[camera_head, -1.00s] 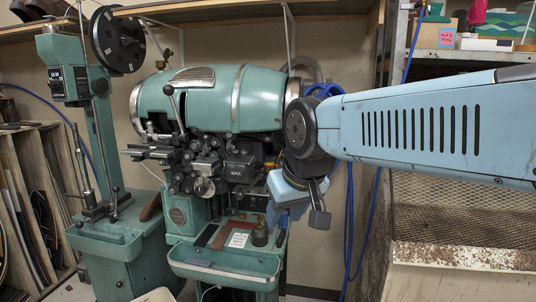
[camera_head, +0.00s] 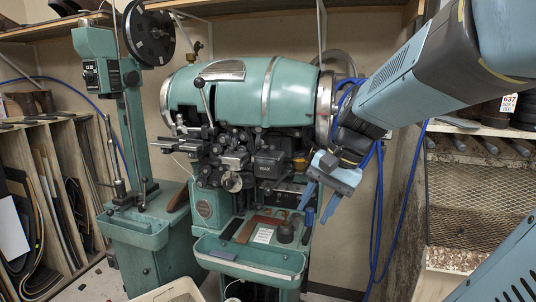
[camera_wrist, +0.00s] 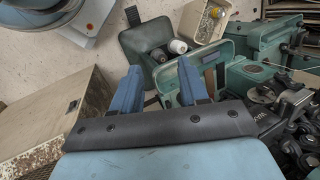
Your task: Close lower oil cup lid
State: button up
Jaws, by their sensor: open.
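The teal sole stitcher (camera_head: 245,100) stands in the middle of the head view. A small amber cup-like part (camera_head: 299,163) shows at its right side, just above my gripper. I cannot tell whether this is the lower oil cup, and no lid can be made out. My gripper (camera_head: 312,213) is at the machine's lower right, its blue fingers spread and pointing down. In the wrist view my gripper (camera_wrist: 159,68) is open with nothing between the fingers. The machine's dark mechanism (camera_wrist: 285,105) lies to the right of the fingers there.
A teal tray (camera_head: 250,262) juts from the machine's front. A dark pot (camera_head: 285,232) stands on the ledge behind it. Blue hoses (camera_head: 378,215) hang right of my gripper. A rusty mesh-sided cabinet (camera_head: 470,205) stands at the right. Wooden racks (camera_head: 45,190) stand at the left.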

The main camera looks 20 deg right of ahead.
jog(key=w+d+r+m+t+y, duration=0.2)
jog(key=w+d+m+t+y, duration=0.3)
jog(key=d+m, duration=0.5)
jog(key=w+d+r+m+t+y, duration=0.25)
jog(key=w+d+m+y, duration=0.4)
jog(key=d, duration=0.75)
jog(key=x, duration=1.4)
jog(key=shift+w+d+f+t+h, duration=0.2)
jog(key=shift+f+t+h, duration=0.15)
jog(key=shift+f+t, duration=0.15)
grip_shut()
